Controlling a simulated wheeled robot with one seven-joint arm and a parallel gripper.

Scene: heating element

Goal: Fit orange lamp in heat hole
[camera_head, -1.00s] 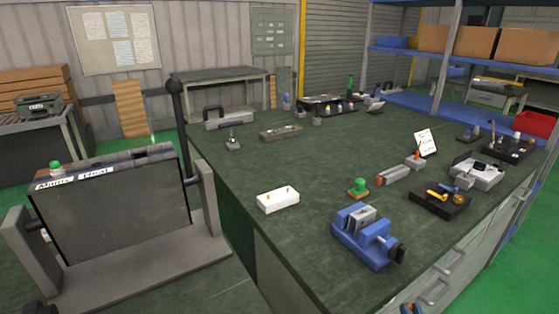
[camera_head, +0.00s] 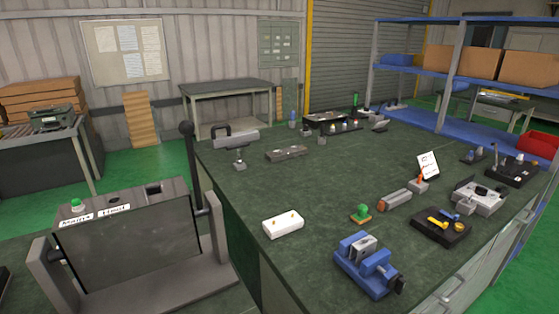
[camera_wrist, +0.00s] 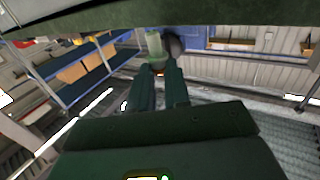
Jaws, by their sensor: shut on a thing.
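The dark heating-element box (camera_head: 130,245) stands at the lower left in the head view. Its sloped top carries "Mains" and "Heat" labels. A green lamp (camera_head: 77,205) sits behind the Mains label, and a dark square heat hole (camera_head: 153,190) is near the Heat label. My gripper (camera_wrist: 160,76) shows only in the wrist view. Its fingers are nearly together, with a small orange patch, which I take as the orange lamp (camera_wrist: 158,72), between the tips. Just beyond the tips are a pale green cylinder (camera_wrist: 153,45) and a dark round shape.
A dark lever (camera_head: 189,150) rises beside the box's right end. The green-topped workbench (camera_head: 330,190) to the right bears a white block (camera_head: 283,224), a blue vise (camera_head: 367,265) and several small tools. Green floor is open behind the box.

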